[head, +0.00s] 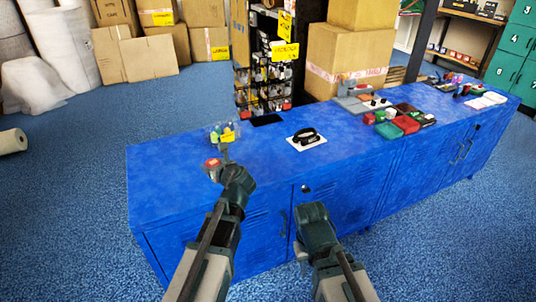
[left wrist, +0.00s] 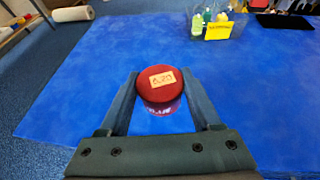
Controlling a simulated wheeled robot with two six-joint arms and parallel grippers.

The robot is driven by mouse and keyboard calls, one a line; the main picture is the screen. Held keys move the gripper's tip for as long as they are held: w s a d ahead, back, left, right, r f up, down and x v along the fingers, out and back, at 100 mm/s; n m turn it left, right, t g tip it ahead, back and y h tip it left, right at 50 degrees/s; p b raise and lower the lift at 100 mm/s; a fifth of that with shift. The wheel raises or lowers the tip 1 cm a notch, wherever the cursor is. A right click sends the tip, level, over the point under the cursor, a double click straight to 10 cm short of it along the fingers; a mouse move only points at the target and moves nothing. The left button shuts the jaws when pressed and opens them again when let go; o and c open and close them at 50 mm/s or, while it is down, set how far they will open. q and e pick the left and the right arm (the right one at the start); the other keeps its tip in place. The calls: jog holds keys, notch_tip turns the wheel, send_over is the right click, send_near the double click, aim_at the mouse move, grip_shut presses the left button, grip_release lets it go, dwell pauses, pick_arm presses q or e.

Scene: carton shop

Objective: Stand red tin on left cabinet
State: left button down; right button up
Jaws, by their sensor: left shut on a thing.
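The red tin (head: 212,163) is at the left end of the blue cabinet row, over the top of the left cabinet (head: 160,180). In the left wrist view the tin (left wrist: 160,78) has a round dark red lid with a small tan label, and it sits between the two fingers. My left gripper (head: 219,163) is shut on it. I cannot tell whether the tin's base touches the blue top. My right gripper (head: 314,213) is in front of the cabinet doors, apart from the tin; its fingers are hidden.
A clear bin of small bottles with a yellow tag (head: 224,132) stands behind the tin. A white pad with a black strap-like item (head: 306,139) lies to the right. Several small boxes (head: 400,122) crowd the top farther right. Blue surface around the tin is clear.

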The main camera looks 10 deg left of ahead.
aim_at(178, 176)
pick_arm(q)
jog(key=shift+w+d+f, duration=0.2)
jog(key=shift+d+f, duration=0.05)
jog(key=shift+f, duration=0.3)
pick_arm(e)
jog(key=shift+f, duration=0.55)
